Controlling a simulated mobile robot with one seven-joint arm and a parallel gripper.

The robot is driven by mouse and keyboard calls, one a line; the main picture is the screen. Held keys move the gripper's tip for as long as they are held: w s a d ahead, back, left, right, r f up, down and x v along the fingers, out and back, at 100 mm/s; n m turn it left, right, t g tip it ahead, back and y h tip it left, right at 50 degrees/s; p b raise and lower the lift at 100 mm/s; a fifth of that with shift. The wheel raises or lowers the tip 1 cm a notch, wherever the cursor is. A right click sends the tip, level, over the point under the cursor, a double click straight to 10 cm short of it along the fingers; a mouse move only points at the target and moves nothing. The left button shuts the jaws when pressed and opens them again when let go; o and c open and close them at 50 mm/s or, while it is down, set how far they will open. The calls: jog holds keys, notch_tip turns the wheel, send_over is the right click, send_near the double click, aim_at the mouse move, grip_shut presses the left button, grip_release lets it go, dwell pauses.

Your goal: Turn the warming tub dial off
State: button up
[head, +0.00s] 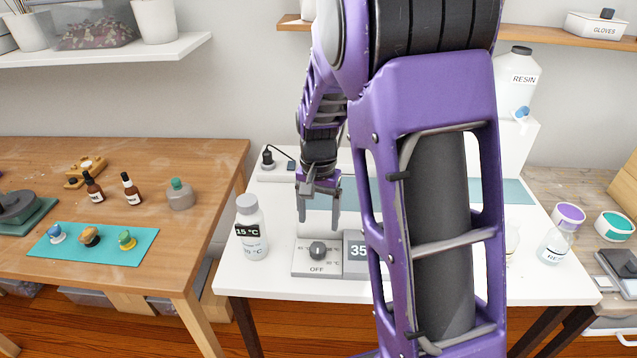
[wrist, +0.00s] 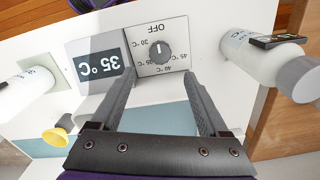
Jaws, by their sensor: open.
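The warming tub dial (head: 318,249) is a dark round knob on a grey panel (head: 303,267) marked OFF and with temperatures. The dial also shows in the wrist view (wrist: 159,52), where the panel appears upside down. Its white pointer line is too small to read surely. The display (head: 357,251) beside it reads 35 °C in the wrist view (wrist: 98,65). My gripper (head: 319,221) is open and empty, pointing down above and behind the dial, apart from it. In the wrist view the fingers (wrist: 158,82) spread on either side below the knob.
A white bottle (head: 251,230) labelled 15 °C stands left of the panel. A power strip (head: 276,173) lies at the table's back left. My arm hides the tub area right of the display. A wooden table (head: 190,155) stands at left.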

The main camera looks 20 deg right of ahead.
notch_tip(320, 180, up, 9)
jog(key=shift+p, duration=0.45)
